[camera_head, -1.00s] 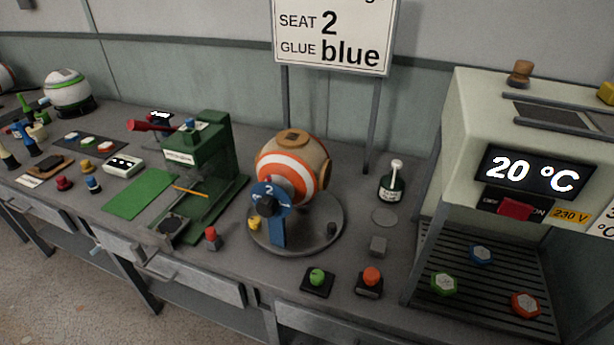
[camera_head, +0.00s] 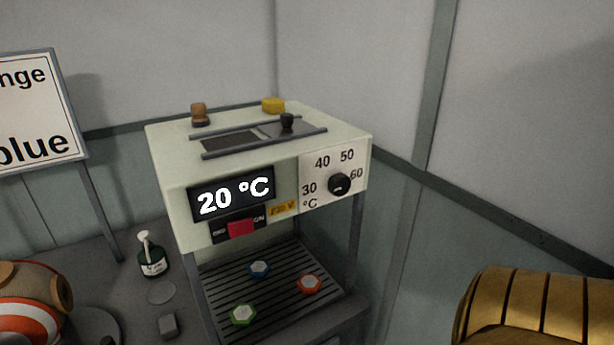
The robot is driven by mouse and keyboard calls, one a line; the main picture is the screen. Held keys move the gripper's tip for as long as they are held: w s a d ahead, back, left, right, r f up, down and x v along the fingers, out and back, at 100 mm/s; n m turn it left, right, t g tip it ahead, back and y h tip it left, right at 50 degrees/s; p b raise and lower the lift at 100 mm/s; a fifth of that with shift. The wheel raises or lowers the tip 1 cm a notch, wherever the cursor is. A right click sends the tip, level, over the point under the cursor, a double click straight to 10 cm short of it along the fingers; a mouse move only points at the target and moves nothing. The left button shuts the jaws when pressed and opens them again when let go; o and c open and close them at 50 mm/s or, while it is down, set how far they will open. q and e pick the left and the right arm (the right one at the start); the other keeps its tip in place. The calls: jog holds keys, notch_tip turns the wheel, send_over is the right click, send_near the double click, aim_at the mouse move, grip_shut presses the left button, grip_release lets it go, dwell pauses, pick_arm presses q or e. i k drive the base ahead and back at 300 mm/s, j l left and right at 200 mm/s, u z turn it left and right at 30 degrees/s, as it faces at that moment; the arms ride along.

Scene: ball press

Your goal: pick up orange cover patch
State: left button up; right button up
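The orange cover patch (camera_head: 309,284) is a small orange hexagonal piece with a whitish top. It lies flat at the right on the slatted rack (camera_head: 270,314) under the cream heater housing (camera_head: 250,160). A blue patch (camera_head: 259,269) lies further back on the rack, and a green patch (camera_head: 242,315) lies near the front left. The three patches lie apart from one another.
The heater's display (camera_head: 232,197) reads 20 °C, above a red switch (camera_head: 241,228) and beside a black dial (camera_head: 339,184). Its posts flank the rack. A dark green bottle (camera_head: 152,258), a grey block (camera_head: 168,325) and the striped ball (camera_head: 30,300) stand to the left.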

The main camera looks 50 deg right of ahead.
aim_at(308, 283)
jog(key=z, duration=1.75)
